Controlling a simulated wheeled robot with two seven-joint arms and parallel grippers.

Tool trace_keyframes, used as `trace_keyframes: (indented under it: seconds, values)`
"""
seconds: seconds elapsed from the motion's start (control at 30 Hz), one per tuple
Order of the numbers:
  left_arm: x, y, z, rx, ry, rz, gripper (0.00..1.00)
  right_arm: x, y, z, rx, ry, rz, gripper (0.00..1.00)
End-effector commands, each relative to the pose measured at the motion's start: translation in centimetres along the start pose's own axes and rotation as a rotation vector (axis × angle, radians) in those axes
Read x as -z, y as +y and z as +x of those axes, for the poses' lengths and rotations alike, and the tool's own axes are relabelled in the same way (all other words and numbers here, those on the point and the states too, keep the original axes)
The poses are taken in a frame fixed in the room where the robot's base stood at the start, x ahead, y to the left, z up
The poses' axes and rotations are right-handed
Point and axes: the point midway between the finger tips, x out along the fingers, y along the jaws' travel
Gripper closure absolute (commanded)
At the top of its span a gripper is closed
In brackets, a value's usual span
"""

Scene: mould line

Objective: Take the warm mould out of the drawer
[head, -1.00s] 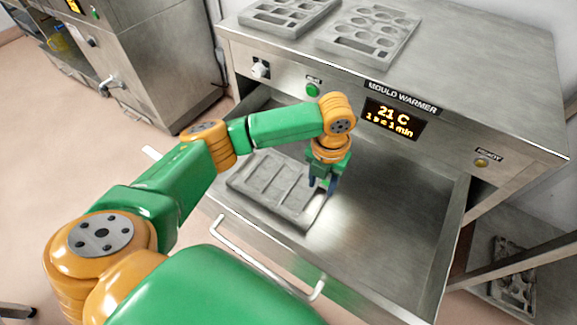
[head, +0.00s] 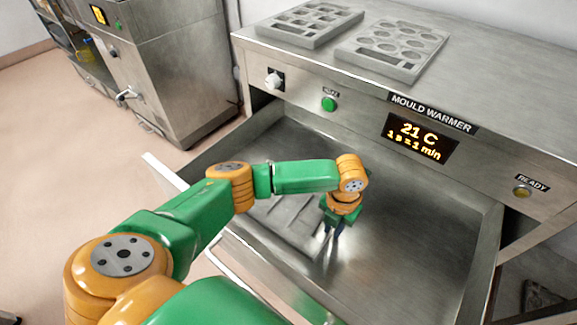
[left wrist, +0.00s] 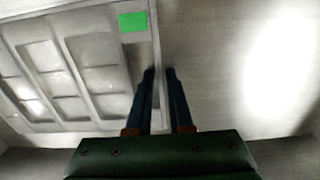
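A grey mould (head: 285,222) with several shallow rectangular cavities lies flat in the open drawer (head: 405,265). My arm hides part of it in the head view. In the left wrist view the mould (left wrist: 85,50) is at the left, with a green square patch near its right edge. My left gripper (head: 335,232) points down at that edge. In the left wrist view its two dark fingertips (left wrist: 161,73) are a little apart, with the thin rim running between them. I see no clear squeeze on the rim. My right gripper is out of view.
The mould warmer (head: 360,105) displays 21 C and has a green button (head: 328,104) and a READY lamp (head: 522,192). Two other moulds (head: 391,50) (head: 310,22) lie on its top. The drawer's right part is bare. Its walls and front handle surround the mould.

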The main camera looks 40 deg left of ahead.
Motion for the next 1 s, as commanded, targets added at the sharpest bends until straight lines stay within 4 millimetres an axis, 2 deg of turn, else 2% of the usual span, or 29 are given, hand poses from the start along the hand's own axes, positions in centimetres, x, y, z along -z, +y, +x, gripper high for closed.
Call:
trace_keyframes:
  seconds: [0.07,1.0]
  values:
    - [-0.01,0.00,-0.01,0.000,0.000,0.000,1.00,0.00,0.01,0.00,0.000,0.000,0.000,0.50]
    - [-0.01,0.01,-0.02,0.000,0.000,-0.001,1.00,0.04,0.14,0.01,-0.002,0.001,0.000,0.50]
